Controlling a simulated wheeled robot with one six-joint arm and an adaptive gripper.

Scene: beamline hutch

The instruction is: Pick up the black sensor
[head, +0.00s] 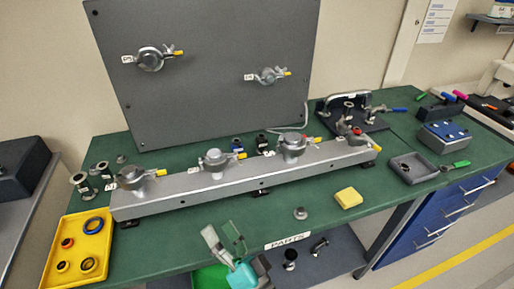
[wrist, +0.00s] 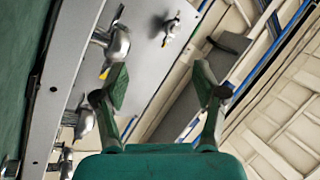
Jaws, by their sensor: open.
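A small black part (head: 262,142), which looks like the black sensor, stands on the green bench behind the long grey rail. The rail hides its lower portion. A similar blue part (head: 237,145) stands to its left. My gripper (head: 222,238) is in front of the bench's front edge, low in the head view, well apart from the black part, with the rail between them in the picture. In the wrist view my gripper (wrist: 160,88) has its two green fingers spread with nothing between them. I cannot make out the black part in the wrist view.
The grey rail (head: 190,189) carries several clamps. A grey upright panel (head: 205,95) rises behind it. A yellow tray (head: 75,272), a yellow block (head: 348,198) and a grey tray (head: 398,176) sit on the bench. A shelf below holds small dark parts (head: 290,256).

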